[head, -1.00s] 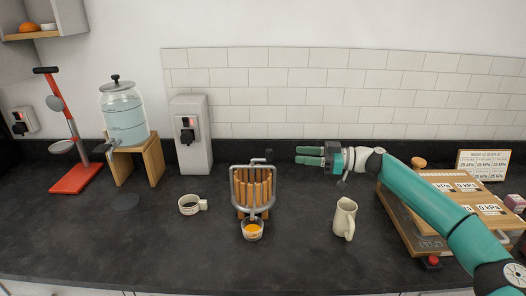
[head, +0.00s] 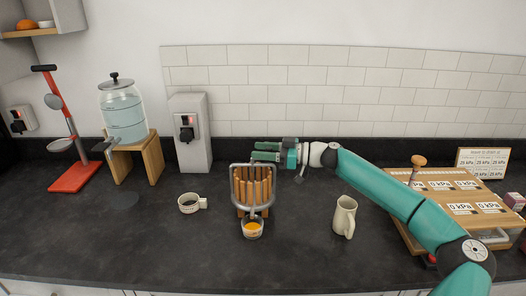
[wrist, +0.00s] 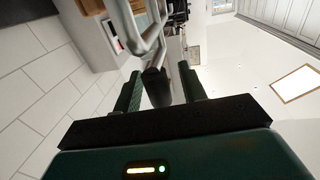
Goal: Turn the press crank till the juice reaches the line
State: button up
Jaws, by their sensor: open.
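The juice press (head: 253,185) stands mid-counter, with a wooden slatted basket in a grey metal frame. A small cup (head: 252,232) with orange juice (head: 252,227) sits at its front foot; I cannot make out a fill line. My gripper (head: 256,151) is open and points left, just behind the top of the press. In the head view it hides the crank. In the wrist view, the crank's dark handle (wrist: 155,85) appears between the two green fingers of my gripper (wrist: 160,76), with grey metal bars of the press (wrist: 147,40) beyond. I cannot tell whether the fingers touch it.
A dark-filled mug (head: 189,203) stands left of the press and a cream jug (head: 344,217) right of it. A glass dispenser (head: 123,113) on a wooden stand and a red lever stand (head: 72,175) are further left. A wooden kPa board (head: 462,190) is at right.

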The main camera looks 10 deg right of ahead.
grip_shut()
jog(key=shift+s+m+t+h, duration=0.15)
jog(key=shift+m+t+h, duration=0.15)
jog(key=shift+t, duration=0.3)
